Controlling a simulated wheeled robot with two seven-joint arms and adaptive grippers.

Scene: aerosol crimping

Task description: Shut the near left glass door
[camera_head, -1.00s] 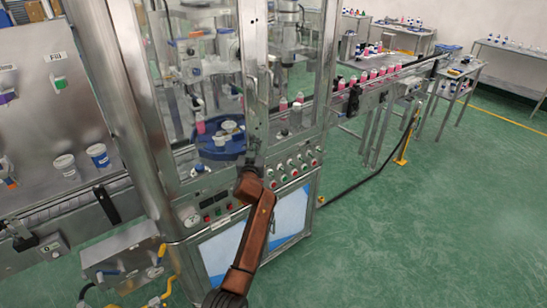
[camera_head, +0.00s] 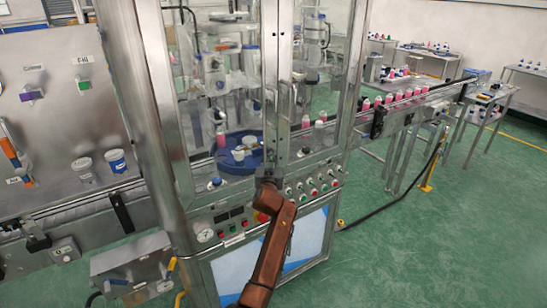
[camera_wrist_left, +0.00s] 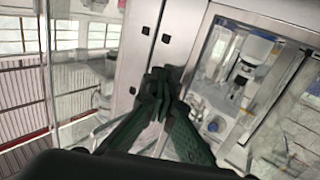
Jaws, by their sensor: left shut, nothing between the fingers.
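The near left glass door (camera_head: 222,75) is a clear pane in a metal frame on the front of the machine cabinet. Its right-hand upright (camera_head: 269,60) stands beside the neighbouring door's upright (camera_head: 285,60). The door looks shut or nearly so; I cannot tell whether a small gap is left. My left gripper (camera_head: 268,179) is at the bottom of these uprights, partly hidden by my brown wrist. In the left wrist view its green fingers (camera_wrist_left: 160,82) are together and empty in front of the metal uprights (camera_wrist_left: 178,40). I cannot tell whether they touch. My right gripper is out of view.
Inside the cabinet is a blue round tray (camera_head: 222,162). A conveyor with pink bottles (camera_head: 400,96) runs off to the right. The green floor (camera_head: 450,240) at right is clear.

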